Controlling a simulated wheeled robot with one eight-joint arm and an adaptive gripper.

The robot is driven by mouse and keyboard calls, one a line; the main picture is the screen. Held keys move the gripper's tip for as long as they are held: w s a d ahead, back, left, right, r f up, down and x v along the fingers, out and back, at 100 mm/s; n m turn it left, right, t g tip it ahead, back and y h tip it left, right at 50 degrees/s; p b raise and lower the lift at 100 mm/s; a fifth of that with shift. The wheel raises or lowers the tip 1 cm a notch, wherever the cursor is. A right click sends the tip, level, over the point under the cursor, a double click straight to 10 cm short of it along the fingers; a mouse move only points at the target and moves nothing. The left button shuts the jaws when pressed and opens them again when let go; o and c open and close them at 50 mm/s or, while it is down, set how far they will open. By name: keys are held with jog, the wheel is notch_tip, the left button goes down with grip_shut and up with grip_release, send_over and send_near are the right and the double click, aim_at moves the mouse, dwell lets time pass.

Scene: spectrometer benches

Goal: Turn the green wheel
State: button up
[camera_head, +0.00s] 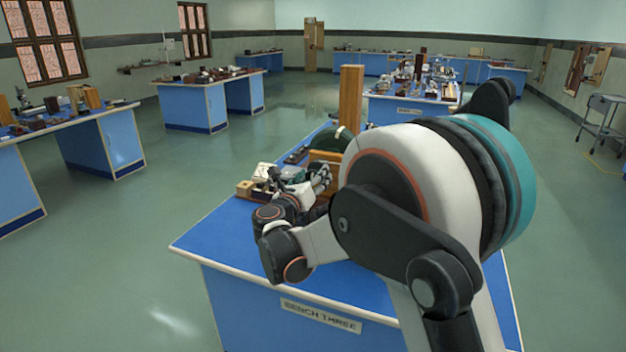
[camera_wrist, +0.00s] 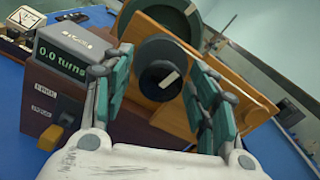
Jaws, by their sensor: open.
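In the wrist view, a large dark green wheel (camera_wrist: 133,30) with a pale mark stands at the top on a wooden frame (camera_wrist: 226,75). A smaller dark wheel (camera_wrist: 160,52), also with a pale mark, is nearer and lower. My gripper (camera_wrist: 158,62) is open, its teal fingers on either side of the smaller wheel; I cannot tell whether they touch it. A grey display reading "0.0 turns" (camera_wrist: 70,48) is left of the fingers. In the head view, my gripper (camera_head: 318,178) is beside the wooden frame, and part of the green wheel (camera_head: 333,138) shows behind it.
The apparatus stands on blue Bench Three (camera_head: 230,240). A brown box with a yellowish knob (camera_wrist: 52,137) is close to the left finger. A tall wooden post (camera_head: 350,100) rises behind the wheel. A small meter (camera_wrist: 22,18) is at far left. The bench's near left is clear.

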jog(key=m, duration=0.3)
jog(key=shift+s+a+m, duration=0.15)
jog(key=shift+m, duration=0.45)
jog(key=p+v, duration=0.2)
jog(key=v, duration=1.1)
jog(key=shift+s+p, duration=0.25)
jog(key=shift+p, duration=0.1)
